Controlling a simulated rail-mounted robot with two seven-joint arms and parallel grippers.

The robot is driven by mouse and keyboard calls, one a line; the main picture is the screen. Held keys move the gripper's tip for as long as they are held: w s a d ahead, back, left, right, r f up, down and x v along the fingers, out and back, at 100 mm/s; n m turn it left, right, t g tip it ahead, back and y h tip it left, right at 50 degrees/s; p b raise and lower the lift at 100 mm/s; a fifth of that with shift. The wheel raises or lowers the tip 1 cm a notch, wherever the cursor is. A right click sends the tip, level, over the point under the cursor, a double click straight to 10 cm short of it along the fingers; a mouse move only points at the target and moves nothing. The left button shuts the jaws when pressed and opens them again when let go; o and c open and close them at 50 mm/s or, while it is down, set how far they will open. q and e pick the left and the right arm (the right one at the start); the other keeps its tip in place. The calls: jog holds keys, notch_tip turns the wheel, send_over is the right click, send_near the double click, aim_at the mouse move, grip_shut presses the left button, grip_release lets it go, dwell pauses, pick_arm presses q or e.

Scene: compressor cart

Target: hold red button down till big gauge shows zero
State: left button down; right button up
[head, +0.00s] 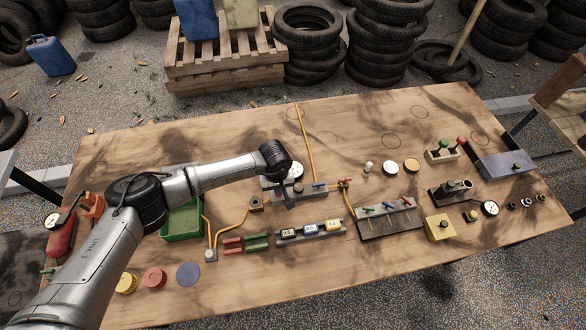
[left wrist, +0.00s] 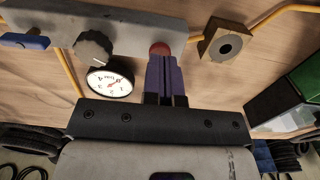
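In the left wrist view, the red button (left wrist: 160,48) sits on the end of a grey block. My left gripper's fingers (left wrist: 164,62) are together, with tips at the button, partly covering it; I cannot tell how far it is pressed. The white-faced gauge (left wrist: 110,82) stands beside a dark knob (left wrist: 94,46); its face is turned in this view, and I cannot read the value surely. In the head view, my left gripper (head: 285,192) reaches down over the block and hides the red button. The gauge (head: 297,169) shows just behind my wrist. My right gripper is not in view.
A green bin (head: 182,220) and an orange hose (head: 232,222) lie left of the block. A rail with several coloured labels (head: 311,231) lies in front, and a plate with coloured levers (head: 390,218) to the right. Bare wood (head: 225,120) shows behind.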

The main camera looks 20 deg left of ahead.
pick_arm(q)
jog(key=shift+r+p, duration=1.3)
jog(key=shift+r, duration=1.4)
